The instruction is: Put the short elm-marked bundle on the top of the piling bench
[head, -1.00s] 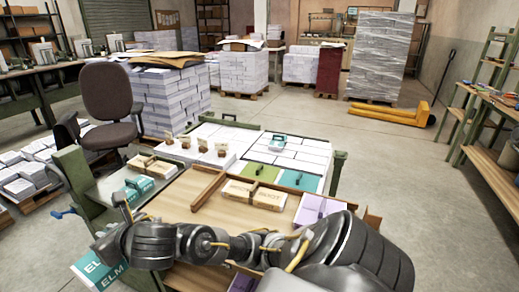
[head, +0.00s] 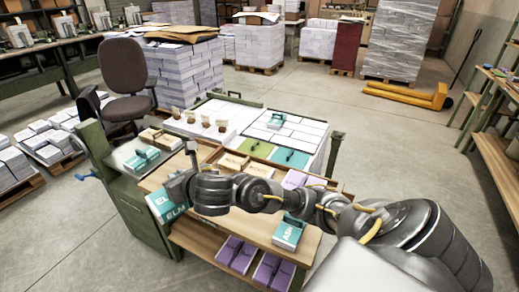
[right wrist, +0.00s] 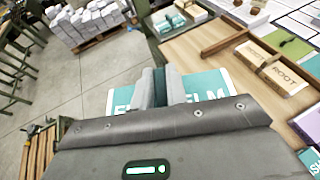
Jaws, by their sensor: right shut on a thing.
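The teal-and-white elm-marked bundle (head: 157,204) is in my right gripper (head: 186,178), seen at the bench's near-left corner in the head view. The right wrist view shows the jaws (right wrist: 166,88) shut on the bundle (right wrist: 210,88), with ELM lettering on both sides of the fingers. The bundle looks tilted, and it overlaps the bench's front-left edge; I cannot tell whether it touches. The piling bench (head: 160,176) has a green frame and a wooden top, bare at the front left. My left gripper is not in view.
Another teal bundle (head: 142,158) lies on the bench's left plate. An ash-marked bundle (head: 289,232) is at the front right, and purple bundles (head: 237,254) are on the lower shelf. A chair (head: 126,65) stands behind, left.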

